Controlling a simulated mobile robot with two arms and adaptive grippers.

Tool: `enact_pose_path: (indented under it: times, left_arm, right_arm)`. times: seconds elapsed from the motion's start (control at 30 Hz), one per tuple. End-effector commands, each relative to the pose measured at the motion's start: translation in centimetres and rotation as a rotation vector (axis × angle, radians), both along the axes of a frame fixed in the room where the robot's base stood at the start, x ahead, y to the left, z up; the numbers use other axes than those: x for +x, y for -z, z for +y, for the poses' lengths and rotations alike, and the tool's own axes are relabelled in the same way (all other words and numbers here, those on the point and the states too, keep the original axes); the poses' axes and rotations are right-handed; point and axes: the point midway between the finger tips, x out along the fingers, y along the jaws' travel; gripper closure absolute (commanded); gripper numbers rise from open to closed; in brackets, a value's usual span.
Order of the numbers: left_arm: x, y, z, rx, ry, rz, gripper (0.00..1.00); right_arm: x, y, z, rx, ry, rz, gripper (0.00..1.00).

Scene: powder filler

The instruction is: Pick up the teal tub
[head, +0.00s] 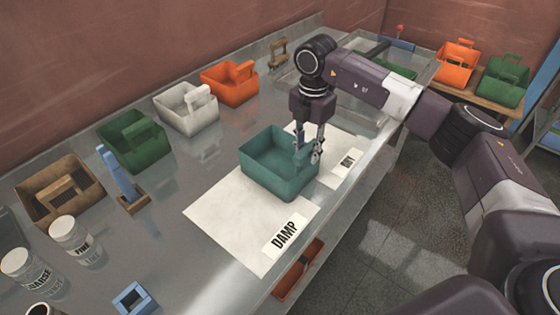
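The teal tub (268,172) is an open, box-shaped container. It sits across the inner edges of two white sheets on the metal bench. My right gripper (308,154) points down at the tub's right side, with its fingertips at the rim and handle area. The fingers stand a little apart with teal showing between them; whether they press on it cannot be told. The tub appears level and at bench height. The gripper partly hides its right end. My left gripper is not in view.
The near sheet carries a DAMP label (285,234). Brown, green, white and orange tubs (229,84) line the back of the bench (190,165). A blue-handled tool (122,178) and labelled jars (75,240) stand left. An orange-brown tray (298,270) is below the front edge.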

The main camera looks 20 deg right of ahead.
Motion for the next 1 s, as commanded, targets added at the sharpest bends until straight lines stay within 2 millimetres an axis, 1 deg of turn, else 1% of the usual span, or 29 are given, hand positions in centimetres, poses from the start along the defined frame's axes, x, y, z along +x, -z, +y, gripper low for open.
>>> enact_pose_path:
  times: [0.03,0.2,0.53,0.67,0.77,0.87,0.97,1.0]
  left_arm:
    - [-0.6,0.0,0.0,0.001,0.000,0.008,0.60]
    - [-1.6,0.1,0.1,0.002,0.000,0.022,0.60]
    - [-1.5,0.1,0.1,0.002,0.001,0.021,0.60]
    - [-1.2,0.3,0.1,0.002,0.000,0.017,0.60]
    - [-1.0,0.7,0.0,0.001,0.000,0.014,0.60]
    - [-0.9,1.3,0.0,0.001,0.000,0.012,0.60]
    - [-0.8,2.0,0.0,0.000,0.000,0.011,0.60]
    - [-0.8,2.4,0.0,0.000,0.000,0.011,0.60]
  right_arm:
    - [0.0,0.0,0.0,0.000,0.000,0.000,0.80]
    - [0.0,0.0,0.0,0.000,0.000,0.000,0.99]
    - [0.1,-0.2,0.0,0.001,0.000,-0.003,1.00]
    - [0.1,-0.6,0.0,0.002,0.000,-0.004,1.00]
    - [0.2,-1.4,0.1,0.001,0.000,-0.005,1.00]
    - [0.2,-2.9,0.0,0.002,-0.001,-0.007,1.00]
    - [0.2,-5.1,0.1,0.003,0.000,-0.010,1.00]
    - [0.2,-6.1,0.1,0.002,-0.001,-0.009,1.00]
